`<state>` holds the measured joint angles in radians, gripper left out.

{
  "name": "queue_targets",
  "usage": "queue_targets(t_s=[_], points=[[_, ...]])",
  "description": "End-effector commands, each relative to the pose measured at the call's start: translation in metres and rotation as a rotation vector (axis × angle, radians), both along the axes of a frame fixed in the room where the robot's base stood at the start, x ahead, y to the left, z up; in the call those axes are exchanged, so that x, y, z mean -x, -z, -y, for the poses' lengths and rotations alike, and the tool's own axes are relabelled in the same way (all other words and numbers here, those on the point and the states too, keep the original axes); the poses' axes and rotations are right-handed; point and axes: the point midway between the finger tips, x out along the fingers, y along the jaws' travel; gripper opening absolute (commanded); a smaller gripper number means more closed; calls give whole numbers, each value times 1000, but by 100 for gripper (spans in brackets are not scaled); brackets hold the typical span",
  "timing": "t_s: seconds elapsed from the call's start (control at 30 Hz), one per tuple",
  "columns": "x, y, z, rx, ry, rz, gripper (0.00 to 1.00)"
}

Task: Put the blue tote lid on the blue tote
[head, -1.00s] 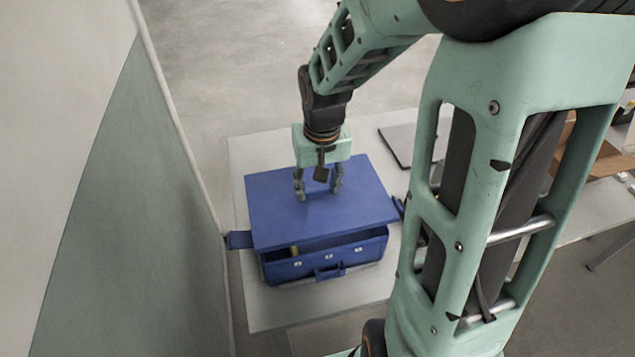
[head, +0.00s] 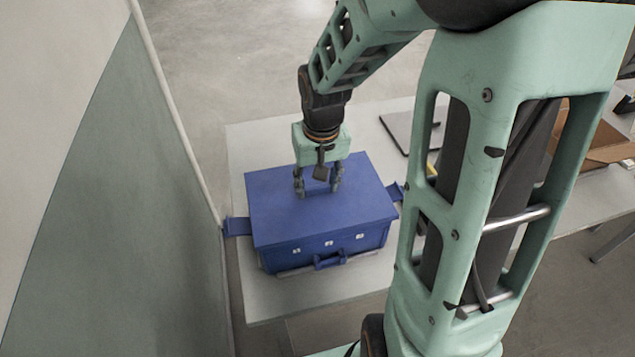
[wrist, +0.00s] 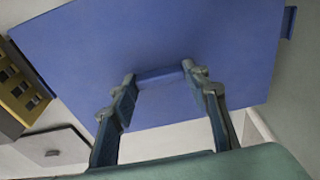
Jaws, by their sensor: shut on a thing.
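The blue tote lid (head: 290,228) is a flat blue panel lying over the top of the blue tote (head: 285,262) in the head view. Its front edge lines up closely with the tote's front wall, and the tote's inside is hidden. Whether the lid is fully seated cannot be told. My gripper (head: 318,190) is over the lid's middle, shut on its raised handle. The wrist view shows the fingers (wrist: 158,78) at both ends of the handle, with the lid (wrist: 215,40) filling much of the picture.
The tote stands on a pale table (head: 245,290), its side handle (head: 237,226) close to a grey-green wall panel (head: 120,200) at the left. A flat dark-edged plate (head: 400,128) lies behind right. An open cardboard box (head: 590,135) is at the far right.

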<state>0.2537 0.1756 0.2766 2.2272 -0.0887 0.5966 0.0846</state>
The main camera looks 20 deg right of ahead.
Motion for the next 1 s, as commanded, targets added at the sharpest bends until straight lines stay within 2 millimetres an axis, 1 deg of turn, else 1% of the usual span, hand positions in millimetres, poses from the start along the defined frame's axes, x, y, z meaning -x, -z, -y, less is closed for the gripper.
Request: queue_targets(t_s=[0.27,0.6,1.0], points=[[0,0,0,0,0,1,13],[0,6,0,0,0,1,13],[0,6,0,0,0,1,13]])
